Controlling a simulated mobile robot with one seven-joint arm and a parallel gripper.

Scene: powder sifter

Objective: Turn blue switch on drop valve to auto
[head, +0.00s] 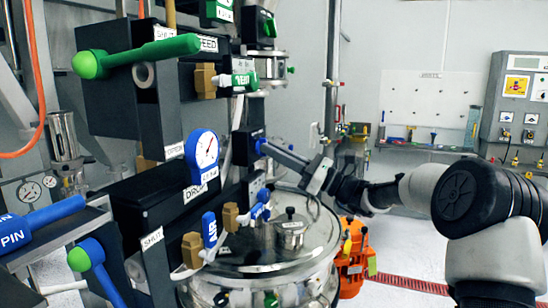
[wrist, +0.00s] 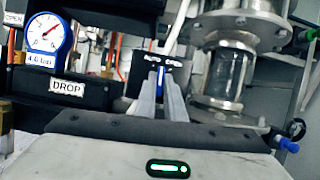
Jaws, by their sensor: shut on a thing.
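My gripper (head: 264,147) reaches in from the right in the head view, its fingers at a small black box (head: 243,148). A blue switch (head: 260,146) shows at the fingertips, mostly hidden. In the wrist view my gripper (wrist: 161,76) is shut on the blue switch (wrist: 160,80), a thin blue strip between the two fingers.
A blue-handled lever (head: 209,230) and another blue handle (head: 262,203) sit below the switch. A round steel lid (head: 318,236) lies beneath my gripper. A green-tipped lever (head: 140,55) juts out at upper left. Open room lies to the right.

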